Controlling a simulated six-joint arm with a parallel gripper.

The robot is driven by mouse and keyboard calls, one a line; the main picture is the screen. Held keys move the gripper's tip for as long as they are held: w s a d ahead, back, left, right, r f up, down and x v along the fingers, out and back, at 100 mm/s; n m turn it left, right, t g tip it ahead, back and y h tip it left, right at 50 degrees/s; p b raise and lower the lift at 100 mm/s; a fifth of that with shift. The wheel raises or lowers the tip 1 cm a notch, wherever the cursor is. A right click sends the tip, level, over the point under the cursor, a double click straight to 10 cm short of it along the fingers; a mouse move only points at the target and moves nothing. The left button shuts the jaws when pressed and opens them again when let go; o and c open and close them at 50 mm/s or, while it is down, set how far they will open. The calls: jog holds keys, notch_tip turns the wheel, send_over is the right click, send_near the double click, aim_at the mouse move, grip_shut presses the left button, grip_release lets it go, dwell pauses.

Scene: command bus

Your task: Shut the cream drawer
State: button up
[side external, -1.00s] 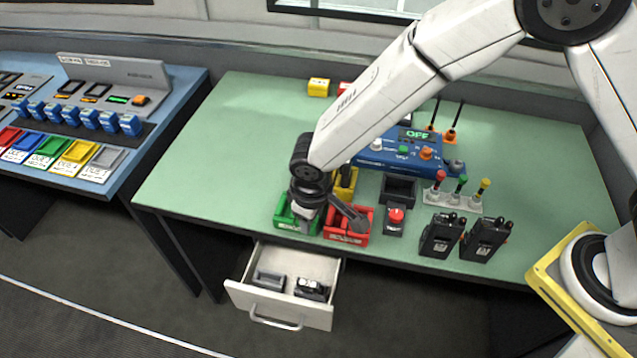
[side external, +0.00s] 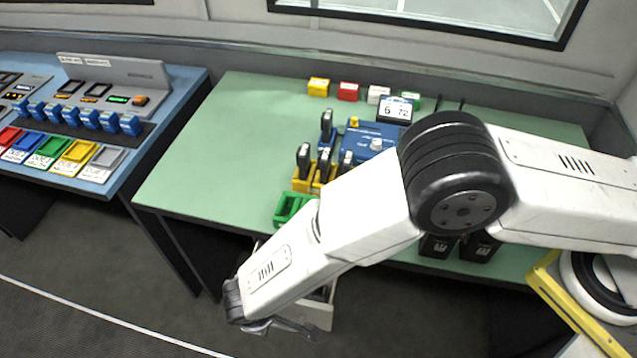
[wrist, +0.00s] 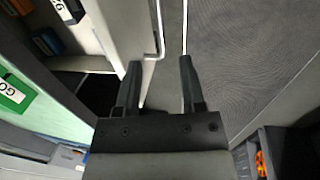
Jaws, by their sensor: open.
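The cream drawer (side external: 318,316) stands open below the green table, mostly hidden behind my arm in the side view. In the wrist view its pale front panel (wrist: 128,28) and bar handle (wrist: 158,28) show at the top, left of centre. My gripper (side external: 287,330) is low in front of the drawer in the side view. In the wrist view my gripper (wrist: 162,75) is open, with nothing seen held between the fingers. The left finger lies close to the drawer front's end; I cannot tell whether it touches.
The green table (side external: 200,150) carries a green tray (side external: 290,208), a yellow holder (side external: 304,180) with dark handsets and a blue console (side external: 370,142). Black radios (side external: 480,246) stand near its front edge. A blue desk (side external: 135,165) is at left. The floor (side external: 110,270) ahead is clear.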

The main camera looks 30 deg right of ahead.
aim_at(274, 324)
jog(key=shift+w+d+f, duration=0.15)
jog(key=shift+d+f, duration=0.05)
jog(key=shift+f, duration=1.05)
jog(key=shift+w+d+f, duration=0.15)
jog(key=shift+w+f, duration=0.05)
jog(key=shift+f, duration=1.05)
jog(key=shift+w+d+f, duration=0.15)
jog(key=shift+d+f, duration=0.05)
jog(key=shift+f, duration=1.05)
grip_shut()
